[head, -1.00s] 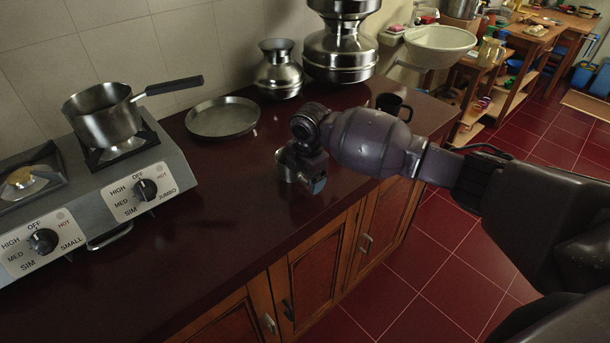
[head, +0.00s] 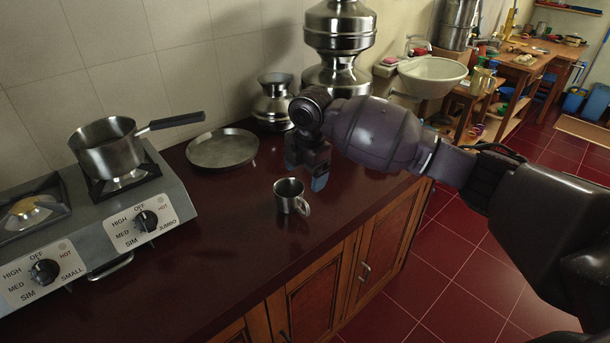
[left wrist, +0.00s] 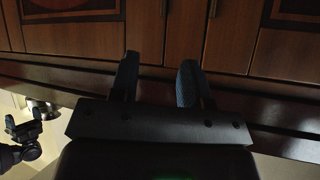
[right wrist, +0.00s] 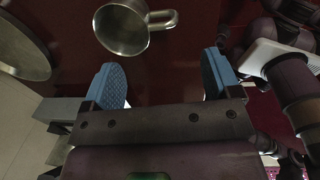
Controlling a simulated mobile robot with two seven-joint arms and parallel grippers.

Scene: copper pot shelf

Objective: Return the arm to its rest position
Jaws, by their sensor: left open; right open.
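My right arm comes in from the right in the head view. Its gripper (head: 312,176) hangs above the counter, behind and a little to the right of a small steel mug (head: 290,197). The mug stands upright on the counter, apart from the gripper. In the right wrist view, the right gripper (right wrist: 165,82) has its blue fingertips wide apart with nothing between them, and the mug (right wrist: 124,28) lies beyond them. My left gripper (left wrist: 158,82) shows only in the left wrist view. Its fingers are apart and empty, facing wooden cabinet doors (left wrist: 215,35).
The dark red counter (head: 190,250) is clear in front. A stove (head: 120,215) with a steel saucepan (head: 105,150) stands at left. A flat pan (head: 222,148) and a metal pot (head: 274,100) stand behind. A large metal vessel (head: 340,45) stands near the wall.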

